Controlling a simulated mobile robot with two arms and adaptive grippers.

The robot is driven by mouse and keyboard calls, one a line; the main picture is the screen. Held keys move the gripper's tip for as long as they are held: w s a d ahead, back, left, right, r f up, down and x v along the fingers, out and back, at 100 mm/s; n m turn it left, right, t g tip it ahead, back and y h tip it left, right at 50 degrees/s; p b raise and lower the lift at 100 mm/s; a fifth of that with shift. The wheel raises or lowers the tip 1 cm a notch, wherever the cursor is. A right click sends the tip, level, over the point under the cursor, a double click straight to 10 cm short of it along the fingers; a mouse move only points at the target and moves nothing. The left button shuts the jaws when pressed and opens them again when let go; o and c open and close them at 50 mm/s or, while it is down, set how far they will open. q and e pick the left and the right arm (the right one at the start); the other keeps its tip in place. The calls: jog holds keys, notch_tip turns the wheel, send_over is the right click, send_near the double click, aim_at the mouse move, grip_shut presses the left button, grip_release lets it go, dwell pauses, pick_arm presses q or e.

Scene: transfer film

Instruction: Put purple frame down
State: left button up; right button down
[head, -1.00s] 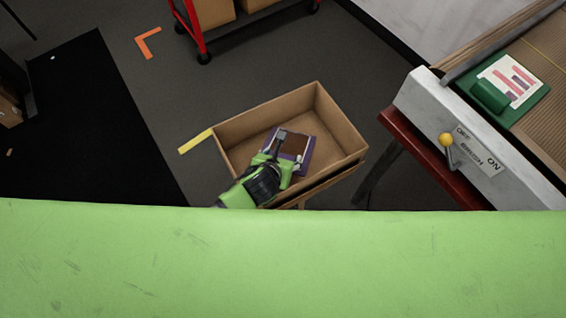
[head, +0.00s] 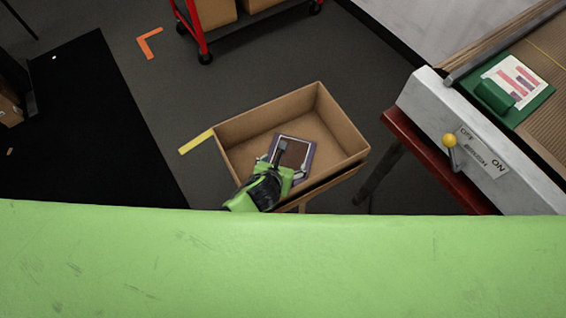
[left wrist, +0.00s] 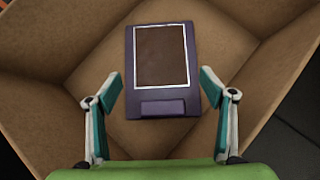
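The purple frame (head: 297,156) has a brown panel with a white border. It lies in the open cardboard box (head: 245,119). In the left wrist view the purple frame (left wrist: 163,70) lies flat on the box floor, face up, with its full outline showing. My left gripper (head: 279,163) is over the near side of the box, by the frame's near edge. In the left wrist view the left gripper's fingers (left wrist: 162,97) are spread wide, one to each side of the frame's near end, with gaps between them and it. My right gripper is not in view.
A conveyor (head: 545,80) on the right carries a green frame (head: 515,85) and has a yellow-knobbed switch lever (head: 450,141). A red cart (head: 203,45) with boxes stands at the back. A black mat (head: 80,120) lies at left.

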pick_arm(q)
jog(key=p+v, duration=0.2)
jog(key=v, duration=1)
jog(key=shift+r, duration=0.2)
